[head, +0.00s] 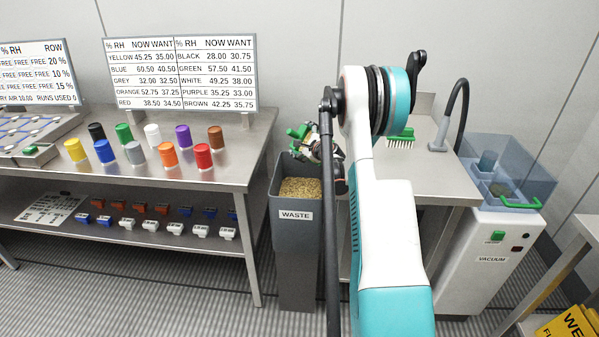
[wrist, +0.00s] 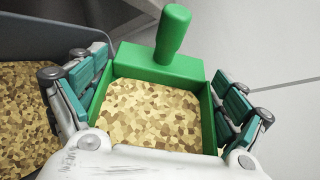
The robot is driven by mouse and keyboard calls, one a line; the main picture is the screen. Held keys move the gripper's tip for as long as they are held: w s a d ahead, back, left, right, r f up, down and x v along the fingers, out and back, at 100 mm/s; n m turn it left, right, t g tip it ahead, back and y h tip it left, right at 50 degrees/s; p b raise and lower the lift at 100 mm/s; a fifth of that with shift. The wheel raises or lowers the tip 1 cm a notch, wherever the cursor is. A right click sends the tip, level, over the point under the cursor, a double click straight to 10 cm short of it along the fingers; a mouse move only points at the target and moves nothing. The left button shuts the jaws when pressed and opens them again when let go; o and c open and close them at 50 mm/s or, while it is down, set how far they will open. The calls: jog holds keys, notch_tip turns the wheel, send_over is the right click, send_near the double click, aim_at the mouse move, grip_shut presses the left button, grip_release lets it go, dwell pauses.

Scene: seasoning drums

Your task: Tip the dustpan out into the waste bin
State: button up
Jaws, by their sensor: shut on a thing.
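The green dustpan (wrist: 160,66) fills the middle of the wrist view, its stubby handle pointing up in the picture. Tan and brown flakes (wrist: 152,112) cover its floor. My gripper (wrist: 160,100) is shut on the dustpan, with one finger against each side wall. In the head view a bit of the dustpan (head: 299,131) shows beside my gripper (head: 318,150), above the rear of the grey waste bin (head: 296,240). The bin is labelled WASTE and holds similar flakes (head: 300,188). Its rim and flakes also show at the left of the wrist view (wrist: 22,105). My arm hides part of the bin's right side.
A steel bench (head: 220,170) with several coloured drums stands left of the bin. On the right are a bench with a green brush (head: 400,138), a black hose (head: 461,95) and a white vacuum unit (head: 485,255) with a clear box on top. A yellow sign is at lower right.

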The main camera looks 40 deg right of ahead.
jog(key=shift+a+f+n+t+h+b, duration=0.35)
jog(key=shift+a+f+n+b, duration=0.2)
jog(key=shift+f+n, duration=0.35)
dwell(1.2)
